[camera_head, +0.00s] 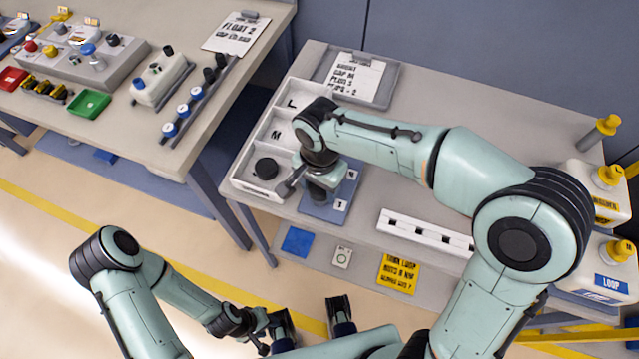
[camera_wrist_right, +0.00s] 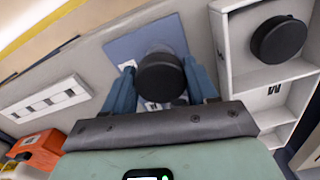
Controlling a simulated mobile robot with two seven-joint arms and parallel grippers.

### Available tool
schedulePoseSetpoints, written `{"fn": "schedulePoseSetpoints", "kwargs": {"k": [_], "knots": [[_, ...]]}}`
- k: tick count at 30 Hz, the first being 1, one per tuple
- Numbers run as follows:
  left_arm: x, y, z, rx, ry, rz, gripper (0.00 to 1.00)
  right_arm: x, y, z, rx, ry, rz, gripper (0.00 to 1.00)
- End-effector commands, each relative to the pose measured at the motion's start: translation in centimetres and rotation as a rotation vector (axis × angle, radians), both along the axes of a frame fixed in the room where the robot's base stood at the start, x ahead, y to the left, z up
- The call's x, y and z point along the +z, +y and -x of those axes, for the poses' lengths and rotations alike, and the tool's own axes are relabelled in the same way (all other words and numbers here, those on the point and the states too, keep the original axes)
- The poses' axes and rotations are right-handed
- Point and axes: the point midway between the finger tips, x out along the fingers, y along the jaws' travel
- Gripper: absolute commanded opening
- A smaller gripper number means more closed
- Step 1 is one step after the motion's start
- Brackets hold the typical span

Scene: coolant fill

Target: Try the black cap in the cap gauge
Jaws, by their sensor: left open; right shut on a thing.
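My right gripper (camera_head: 322,193) is over a blue-grey plate with small white labels (camera_head: 345,207), which looks like the cap gauge; the plate also shows in the wrist view (camera_wrist_right: 122,48). In the wrist view the right gripper (camera_wrist_right: 160,80) is shut on a round black cap (camera_wrist_right: 162,76), one finger on each side. The gauge's middle is hidden behind the cap and gripper, so I cannot tell whether the cap touches it. In the head view the arm hides most of the held cap. My left gripper (camera_head: 312,320) is open and empty at the bottom, away from the tables.
A white tray (camera_head: 236,178) with compartments marked L and M stands left of the gauge; another black cap (camera_head: 265,168) lies in its near compartment. A white slotted bar (camera_head: 425,232) lies to the right. Yellow-capped jugs (camera_head: 600,185) stand at the right edge.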

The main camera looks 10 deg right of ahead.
Motion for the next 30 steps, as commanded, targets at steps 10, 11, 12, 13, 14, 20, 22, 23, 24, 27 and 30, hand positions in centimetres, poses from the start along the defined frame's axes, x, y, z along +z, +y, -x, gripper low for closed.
{"fn": "schedulePoseSetpoints", "kwargs": {"k": [10,11,12,13,14,20,22,23,24,27,30], "knots": [[0.1,0.0,0.0,0.0,0.0,0.0,0.43,0.0,0.0,0.0,0.0,0.0,0.0,0.29],[0.1,0.0,0.0,0.0,0.0,0.0,0.43,0.0,0.0,0.0,0.0,0.0,0.0,0.29],[0.1,0.0,0.0,0.0,0.0,0.0,0.43,0.0,0.0,0.0,0.0,0.0,0.0,0.29],[0.1,0.0,0.0,0.0,0.0,0.0,0.43,0.0,0.0,0.0,0.0,0.0,0.0,0.29],[0.1,0.0,0.0,0.0,0.0,0.0,0.43,0.0,0.0,0.0,0.0,0.0,0.0,0.29],[-0.1,0.0,0.0,0.0,0.0,0.0,0.43,-0.3,0.0,0.0,0.0,0.0,0.0,0.28],[-0.2,0.0,0.1,0.0,0.001,0.0,0.43,-0.5,0.0,0.0,0.0,0.0,0.0,0.28],[-0.2,0.0,0.1,0.0,0.001,0.0,0.43,-0.5,0.0,0.0,0.0,0.0,0.0,0.28],[-0.3,0.0,0.1,0.0,0.001,0.0,0.43,-0.6,0.0,0.0,0.0,0.0,0.0,0.28],[-0.4,0.0,0.1,0.0,0.001,0.0,0.43,-0.8,0.0,0.0,0.0,0.0,0.0,0.28],[-0.6,0.0,0.2,0.0,0.002,0.0,0.43,-1.0,0.0,0.0,0.0,0.0,0.0,0.28]]}}
